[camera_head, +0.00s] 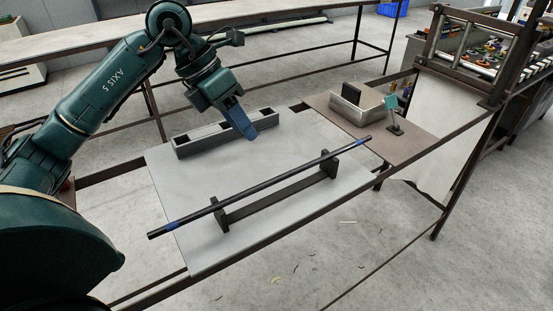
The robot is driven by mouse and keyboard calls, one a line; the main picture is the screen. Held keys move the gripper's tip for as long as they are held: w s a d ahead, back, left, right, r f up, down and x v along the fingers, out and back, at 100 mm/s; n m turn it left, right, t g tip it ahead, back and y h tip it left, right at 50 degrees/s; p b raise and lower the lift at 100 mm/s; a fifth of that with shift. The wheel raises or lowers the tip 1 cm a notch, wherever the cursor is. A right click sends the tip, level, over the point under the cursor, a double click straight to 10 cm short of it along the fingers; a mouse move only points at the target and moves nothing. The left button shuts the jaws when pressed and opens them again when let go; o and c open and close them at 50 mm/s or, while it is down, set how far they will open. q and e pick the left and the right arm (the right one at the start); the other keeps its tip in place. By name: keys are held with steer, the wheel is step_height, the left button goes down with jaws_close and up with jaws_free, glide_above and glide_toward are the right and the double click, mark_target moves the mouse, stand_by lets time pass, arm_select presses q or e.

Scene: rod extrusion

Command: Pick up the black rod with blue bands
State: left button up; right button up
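The black rod with blue bands (265,185) lies across the two uprights of a dark stand (280,198) on the pale board (205,255). It runs from front left to back right, with a blue band near each end, and its left end reaches past the board's edge. My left gripper (241,130) points down above the board, behind the rod and clear of it, in front of a grey block with pockets (187,148). Its blue fingers look like one piece from here, so their opening does not show. My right gripper is not in view.
A metal box (354,112) and a small stand with a teal plate (394,120) are on the brown surface at right. A dark frame rack (470,60) stands beyond. The board is bare between the grey block and the rod.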

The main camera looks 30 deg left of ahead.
arm_select(q)
glide_toward(280, 179)
steer(key=f, duration=0.2)
steer(key=shift+w+p+x, duration=0.15)
steer(key=shift+p+x, duration=0.45)
steer(key=shift+x, duration=0.75)
steer(key=shift+w+p+x, duration=0.1)
steer(key=shift+p+x, duration=0.45)
steer(key=shift+x, duration=0.85)
steer(key=shift+r, duration=0.15)
jaws_close()
